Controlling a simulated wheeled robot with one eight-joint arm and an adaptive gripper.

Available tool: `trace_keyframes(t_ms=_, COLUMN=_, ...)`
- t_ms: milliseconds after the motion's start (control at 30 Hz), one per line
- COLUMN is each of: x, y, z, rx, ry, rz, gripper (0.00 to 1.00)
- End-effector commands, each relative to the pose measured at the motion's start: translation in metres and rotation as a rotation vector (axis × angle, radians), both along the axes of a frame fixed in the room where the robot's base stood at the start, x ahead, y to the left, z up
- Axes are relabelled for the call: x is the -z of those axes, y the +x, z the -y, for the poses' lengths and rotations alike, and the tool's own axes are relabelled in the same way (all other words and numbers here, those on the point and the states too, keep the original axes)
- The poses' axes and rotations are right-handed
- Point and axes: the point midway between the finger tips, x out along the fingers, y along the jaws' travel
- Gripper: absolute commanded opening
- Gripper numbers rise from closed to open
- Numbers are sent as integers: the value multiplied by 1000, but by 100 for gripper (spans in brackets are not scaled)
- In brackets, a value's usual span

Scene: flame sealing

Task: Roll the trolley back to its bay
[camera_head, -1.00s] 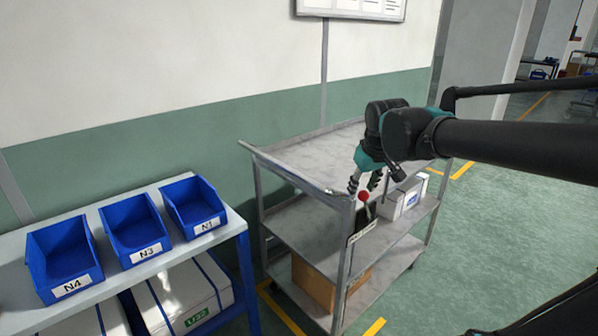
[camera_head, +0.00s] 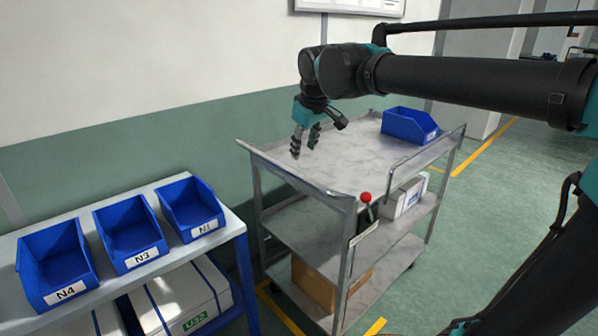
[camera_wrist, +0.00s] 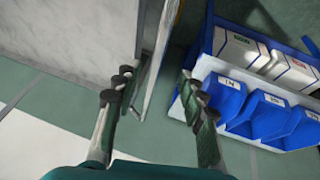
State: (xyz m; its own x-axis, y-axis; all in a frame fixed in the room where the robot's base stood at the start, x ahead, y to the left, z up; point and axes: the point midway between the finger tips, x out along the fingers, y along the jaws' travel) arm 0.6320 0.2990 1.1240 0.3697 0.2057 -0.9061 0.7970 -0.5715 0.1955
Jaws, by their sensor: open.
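The trolley (camera_head: 300,172) is a grey metal cart with three shelves, standing by the wall. A lever with a red knob (camera_head: 366,197) is on its near corner post, above a small label plate. Yellow floor lines (camera_head: 282,312) show beside its base. My gripper (camera_head: 304,148) is open and empty, pointing down over the left end of the trolley, near its end rail (camera_head: 290,178). In the wrist view the open fingers (camera_wrist: 155,100) are on either side of the trolley's edge (camera_wrist: 160,60), apart from each other. Whether they touch it cannot be told.
A blue bin (camera_head: 410,125) sits on the trolley top, with white boxes (camera_head: 405,198) and a cardboard box (camera_head: 315,285) below. Left stands a blue-framed rack (camera_head: 242,275) with bins (camera_head: 132,232). Open floor (camera_head: 500,190) lies right of the trolley.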

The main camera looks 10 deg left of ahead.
Motion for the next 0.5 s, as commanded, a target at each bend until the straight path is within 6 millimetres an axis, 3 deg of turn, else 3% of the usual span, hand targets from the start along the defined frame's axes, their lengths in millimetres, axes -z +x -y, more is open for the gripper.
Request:
trace_keyframes(t_ms=300, x=58, y=24, z=-13, rx=0, ry=0, rz=0, gripper=41)
trace_keyframes(t_ms=500, x=86, y=36, z=-20, rx=0, ry=0, rz=0, gripper=41)
